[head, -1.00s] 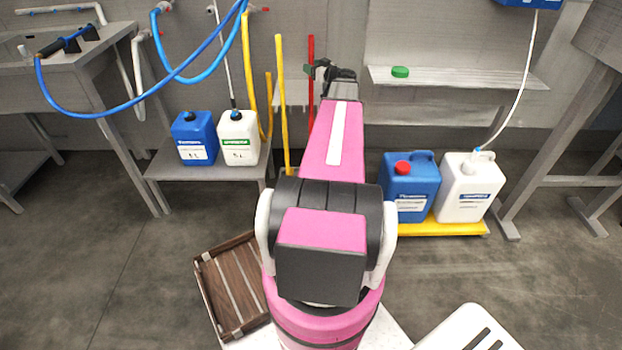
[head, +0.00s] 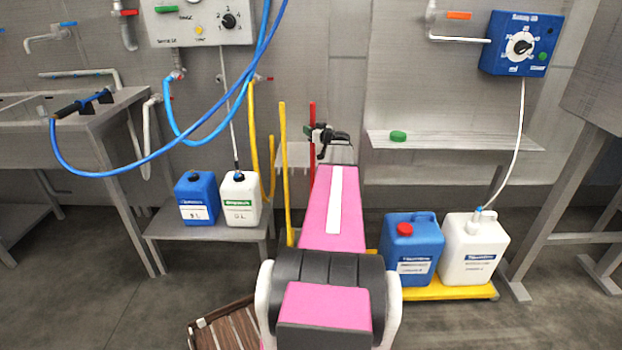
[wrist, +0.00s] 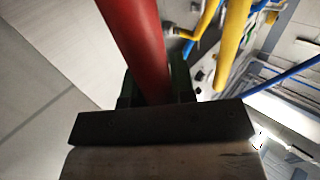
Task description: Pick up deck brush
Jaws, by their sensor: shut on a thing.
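The deck brush shows as a red upright handle (head: 312,117) against the back wall in the head view. Its brush head is hidden. In the wrist view the red handle (wrist: 135,42) runs from the top edge down between the dark fingers. My gripper (wrist: 155,88) is shut on this handle. In the head view my gripper (head: 321,138) is small and dark at the far end of my pink arm, at the red handle.
A yellow pole (head: 284,170) stands just left of the red handle. A shelf (head: 455,143) with a green object (head: 398,136) is to the right. Blue and white jugs stand on a low bench (head: 205,228) and a yellow base (head: 440,290). A wooden crate (head: 222,325) is low in front.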

